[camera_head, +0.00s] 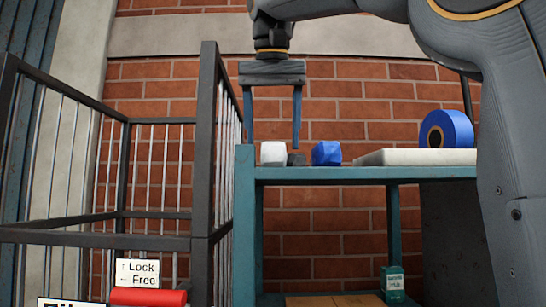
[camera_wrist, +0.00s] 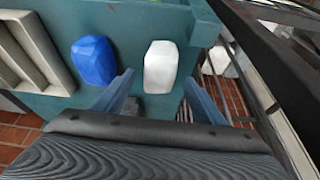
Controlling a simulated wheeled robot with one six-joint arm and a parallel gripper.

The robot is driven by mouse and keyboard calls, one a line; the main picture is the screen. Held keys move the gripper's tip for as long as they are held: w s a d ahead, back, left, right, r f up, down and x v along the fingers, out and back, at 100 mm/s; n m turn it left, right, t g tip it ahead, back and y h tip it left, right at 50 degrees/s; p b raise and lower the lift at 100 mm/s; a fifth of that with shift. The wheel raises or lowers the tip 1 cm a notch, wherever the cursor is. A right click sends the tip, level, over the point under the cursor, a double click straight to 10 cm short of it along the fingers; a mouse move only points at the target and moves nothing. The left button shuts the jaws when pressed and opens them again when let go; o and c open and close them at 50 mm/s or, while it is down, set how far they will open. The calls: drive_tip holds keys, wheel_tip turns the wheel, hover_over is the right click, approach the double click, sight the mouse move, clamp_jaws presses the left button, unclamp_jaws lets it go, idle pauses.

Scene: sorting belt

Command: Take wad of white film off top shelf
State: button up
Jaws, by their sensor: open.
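The wad of white film (camera_head: 273,152) sits on the top shelf (camera_head: 350,174), near its left end. It also shows in the wrist view (camera_wrist: 160,66), lying in line with the gap between my fingertips. My gripper (camera_head: 272,146) points down with its two blue fingers spread, one to each side of the wad in the head view. In the wrist view my gripper (camera_wrist: 159,76) is open and empty. I cannot tell whether the fingertips reach down beside the wad or stop short of it.
A blue lump (camera_head: 326,153) lies close to the right of the wad, with a small dark piece (camera_head: 296,159) between. Farther right are a pale tray (camera_head: 415,157) and a blue roll (camera_head: 446,129). A dark barred cage (camera_head: 208,150) stands just left of the shelf.

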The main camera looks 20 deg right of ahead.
sight(274, 152)
drive_tip(key=shift+p+x, duration=0.6)
drive_tip(key=shift+x, duration=1.45)
drive_tip(key=c, duration=1.1)
drive_tip(key=shift+r, duration=0.1)
